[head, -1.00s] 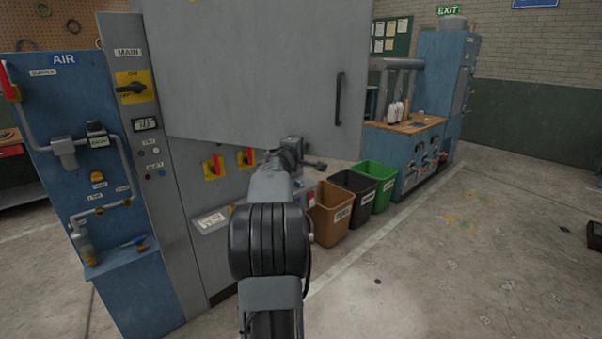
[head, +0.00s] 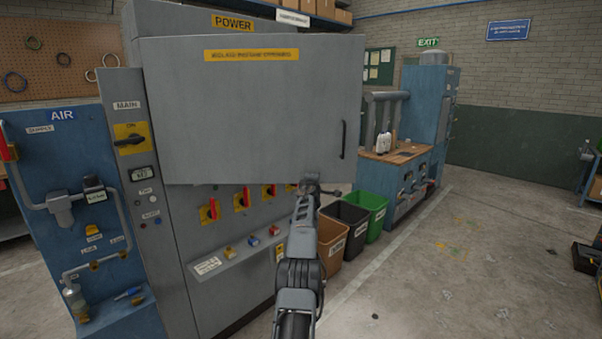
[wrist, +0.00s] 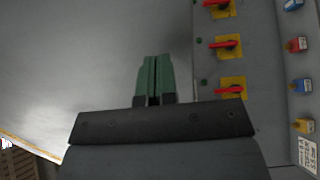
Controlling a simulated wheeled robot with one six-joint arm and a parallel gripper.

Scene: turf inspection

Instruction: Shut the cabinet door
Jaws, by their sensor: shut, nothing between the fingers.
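The grey cabinet (head: 225,295) stands under a POWER sign. Its wide grey door (head: 240,115) hangs across the upper part, with a yellow label near its top. The door's right edge stands out from the cabinet front, so it is open. A dark upright handle (head: 343,140) is near that edge. My gripper (head: 328,190) is near the door's lower right corner. In the wrist view its green fingers (wrist: 154,78) are together and empty, over a plain grey surface that looks like the door (wrist: 80,60). I cannot tell whether they touch it.
A blue AIR panel (head: 60,200) is at left. Brown (head: 332,238), black (head: 343,220) and green (head: 369,212) bins stand to the right of my arm. Floor at right is largely clear.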

